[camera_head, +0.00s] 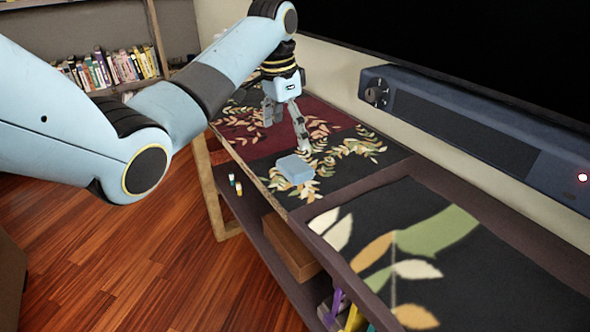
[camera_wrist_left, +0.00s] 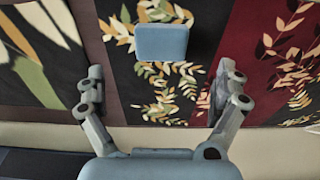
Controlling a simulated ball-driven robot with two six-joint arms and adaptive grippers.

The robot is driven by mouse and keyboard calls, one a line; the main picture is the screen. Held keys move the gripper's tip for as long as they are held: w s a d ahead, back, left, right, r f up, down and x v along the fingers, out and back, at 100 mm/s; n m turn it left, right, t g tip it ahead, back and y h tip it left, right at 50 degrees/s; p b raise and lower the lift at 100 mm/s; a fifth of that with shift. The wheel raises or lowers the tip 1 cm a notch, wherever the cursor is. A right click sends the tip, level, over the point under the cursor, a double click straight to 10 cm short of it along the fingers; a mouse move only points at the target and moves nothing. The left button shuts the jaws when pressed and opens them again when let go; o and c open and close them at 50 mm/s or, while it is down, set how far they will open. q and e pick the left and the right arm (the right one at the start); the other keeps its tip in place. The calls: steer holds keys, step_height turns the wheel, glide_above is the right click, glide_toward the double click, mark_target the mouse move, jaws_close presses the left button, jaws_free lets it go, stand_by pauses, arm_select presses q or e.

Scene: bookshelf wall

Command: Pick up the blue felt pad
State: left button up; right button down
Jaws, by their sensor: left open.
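The blue felt pad (camera_head: 296,169) is a small light-blue block. It lies on the dark leaf-patterned top of the bench, near the front edge. In the left wrist view the pad (camera_wrist_left: 162,42) is at the top centre, beyond and between the fingertips. My left gripper (camera_head: 286,129) is open and empty, pointing down behind the pad in the head view. Both of its fingers (camera_wrist_left: 163,82) show spread in the left wrist view, apart from the pad. My right gripper is in neither view.
A dark blue soundbar-like box (camera_head: 470,130) is on the wall side at the right. A shelf below the top holds a brown box (camera_head: 291,248) and small bottles (camera_head: 235,184). A bookshelf with books (camera_head: 110,68) stands at the back left. The top around the pad is clear.

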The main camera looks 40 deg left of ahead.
arm_select(q)
steer(key=b, duration=0.1)
glide_above(295, 164)
steer(key=s, duration=0.1)
steer(key=f, duration=0.4)
steer(key=shift+a+f, duration=0.25)
steer(key=shift+f, duration=0.1)
steer(key=f, duration=0.1)
steer(key=f+b, duration=0.1)
steer(key=f, duration=0.1)
steer(key=w+f+b, duration=0.1)
steer(key=f, duration=0.1)
steer(key=shift+d+f, duration=0.2)
steer(key=shift+f, duration=0.05)
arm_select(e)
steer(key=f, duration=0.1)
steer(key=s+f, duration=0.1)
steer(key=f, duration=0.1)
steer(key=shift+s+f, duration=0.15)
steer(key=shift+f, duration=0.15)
arm_select(q)
steer(key=shift+c, duration=0.3)
